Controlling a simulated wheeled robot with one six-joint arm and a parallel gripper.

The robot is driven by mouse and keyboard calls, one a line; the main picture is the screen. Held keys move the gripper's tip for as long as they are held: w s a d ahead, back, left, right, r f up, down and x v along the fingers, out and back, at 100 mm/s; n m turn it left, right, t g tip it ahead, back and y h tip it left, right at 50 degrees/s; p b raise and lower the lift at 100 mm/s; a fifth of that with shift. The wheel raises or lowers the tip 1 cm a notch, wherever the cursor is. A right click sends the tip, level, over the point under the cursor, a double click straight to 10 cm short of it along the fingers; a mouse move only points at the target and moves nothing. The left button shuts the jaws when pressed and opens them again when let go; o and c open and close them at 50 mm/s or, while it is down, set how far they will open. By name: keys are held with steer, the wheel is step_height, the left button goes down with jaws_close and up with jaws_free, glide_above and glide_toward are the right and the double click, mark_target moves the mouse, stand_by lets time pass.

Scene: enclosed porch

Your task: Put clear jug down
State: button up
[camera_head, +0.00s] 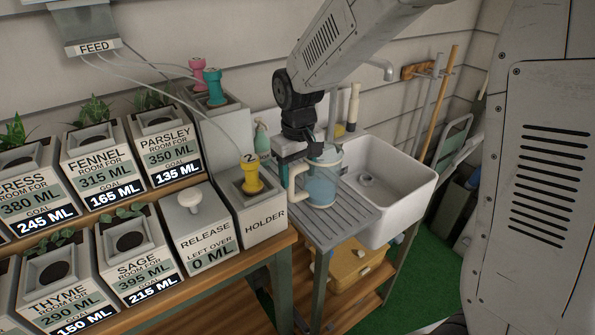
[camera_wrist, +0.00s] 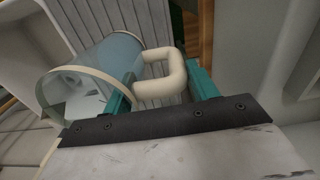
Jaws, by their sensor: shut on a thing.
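The clear jug (camera_head: 322,182) has a pale rim and a cream handle and looks bluish inside. In the head view it is upright over the grey ribbed drainboard (camera_head: 345,213) beside the sink. My gripper (camera_head: 297,160) is at its left side, near the handle. In the wrist view the jug (camera_wrist: 95,75) is at upper left, and my gripper's teal fingers (camera_wrist: 163,92) are on both sides of the cream handle. My gripper is shut on the handle. I cannot tell whether the jug's base touches the drainboard.
The white sink basin (camera_head: 395,180) is right of the drainboard. The holder block (camera_head: 255,200) with a yellow plug stands close on the left. A soap bottle (camera_head: 262,138) is behind. Labelled planters, such as parsley (camera_head: 165,145), fill the bench at left. Bare ribs show in front of the jug.

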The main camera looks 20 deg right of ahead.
steer(key=shift+f, duration=0.1)
steer(key=o, duration=1.6)
step_height(320, 180, up, 12)
steer(key=s+d+m, duration=0.2)
steer(key=s+d, duration=0.3)
steer(key=s, duration=0.9)
steer(key=s+d+m+t, duration=0.1)
steer(key=s+d, duration=0.4)
steer(key=s, duration=0.8)
steer(key=shift+s+r+m, duration=0.35)
steer(key=shift+s+m, duration=0.05)
